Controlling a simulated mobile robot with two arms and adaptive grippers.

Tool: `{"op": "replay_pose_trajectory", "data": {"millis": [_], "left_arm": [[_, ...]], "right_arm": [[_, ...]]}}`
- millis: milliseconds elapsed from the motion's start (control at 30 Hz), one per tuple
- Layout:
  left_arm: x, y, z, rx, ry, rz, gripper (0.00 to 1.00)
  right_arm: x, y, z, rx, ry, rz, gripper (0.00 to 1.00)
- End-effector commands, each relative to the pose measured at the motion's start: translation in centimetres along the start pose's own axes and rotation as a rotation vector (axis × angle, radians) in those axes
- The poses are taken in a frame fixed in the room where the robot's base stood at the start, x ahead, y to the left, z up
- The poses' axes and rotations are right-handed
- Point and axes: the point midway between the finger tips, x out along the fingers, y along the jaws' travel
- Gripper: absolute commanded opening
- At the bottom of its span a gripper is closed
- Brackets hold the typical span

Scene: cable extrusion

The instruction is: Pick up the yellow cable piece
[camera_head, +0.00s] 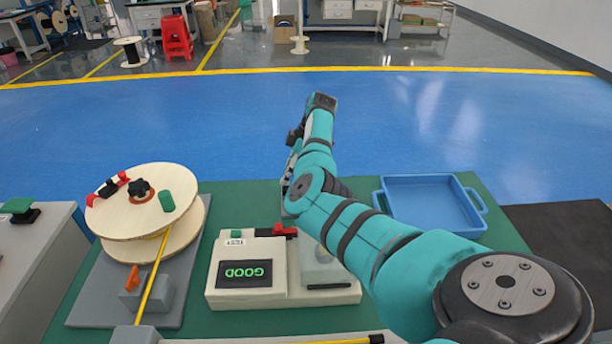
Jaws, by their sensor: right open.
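A yellow cable piece (345,341) with a black end lies at the bottom edge of the head view, right of centre. Only a short stretch of it shows; the rest is cut off by the frame. Another yellow cable run (152,278) comes down from the wooden spool (120,205) at the left, over a grey stand. My right arm reaches in from the lower right. My right gripper (291,165) is open, mostly hidden behind its own wrist, high above the table and well away from the cable piece. My left gripper is not in view.
A white tester (232,296) with a green "GOOD" display stands on the green table (250,200) in the middle. An empty blue tray (430,205) sits at the back right, behind my arm. A grey side table (25,255) stands at the left.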

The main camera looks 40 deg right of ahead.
Motion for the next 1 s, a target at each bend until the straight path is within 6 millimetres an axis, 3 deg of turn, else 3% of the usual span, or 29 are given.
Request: {"op": "replay_pose_trajectory", "data": {"millis": [167,500,767,1000], "left_arm": [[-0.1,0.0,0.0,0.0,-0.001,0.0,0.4],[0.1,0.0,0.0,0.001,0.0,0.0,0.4],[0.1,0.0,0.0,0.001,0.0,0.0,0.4],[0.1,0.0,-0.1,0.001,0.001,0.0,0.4]], "right_arm": [[1.1,-0.1,-0.1,0.0,0.001,-0.002,0.5],[5.6,-0.1,0.0,0.0,0.002,-0.001,0.5],[5.8,0.0,0.0,0.0,0.0,0.0,0.5],[5.8,0.0,0.0,0.0,0.001,0.0,0.2]]}}
